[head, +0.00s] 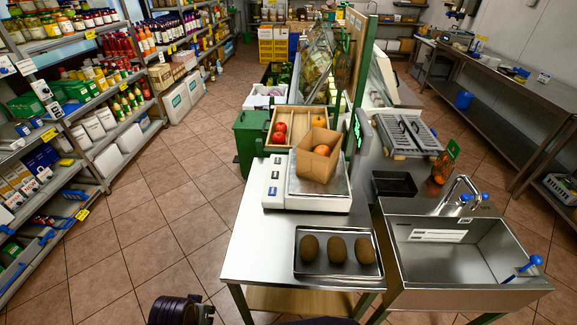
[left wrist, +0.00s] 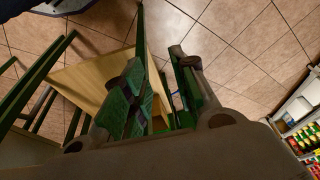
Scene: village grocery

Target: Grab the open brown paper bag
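The open brown paper bag (head: 316,168) stands on the steel pan of a white weighing scale (head: 285,203) on the metal counter, in the head view. A round orange-red fruit (head: 319,149) shows in its mouth. My left gripper (head: 181,310) is at the bottom edge of the head view, left of the counter's front end and well apart from the bag. In the left wrist view my left gripper (left wrist: 157,58) has its green-padded fingers apart with nothing between them. The bag is not seen there. My right gripper is not in view.
A tray (head: 338,272) with three brown oval fruits lies in front of the scale. A wooden crate (head: 269,126) with red fruits is behind it. A sink (head: 465,255) is at right. Shelves (head: 75,130) line the left; the tiled floor (head: 165,215) between is clear.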

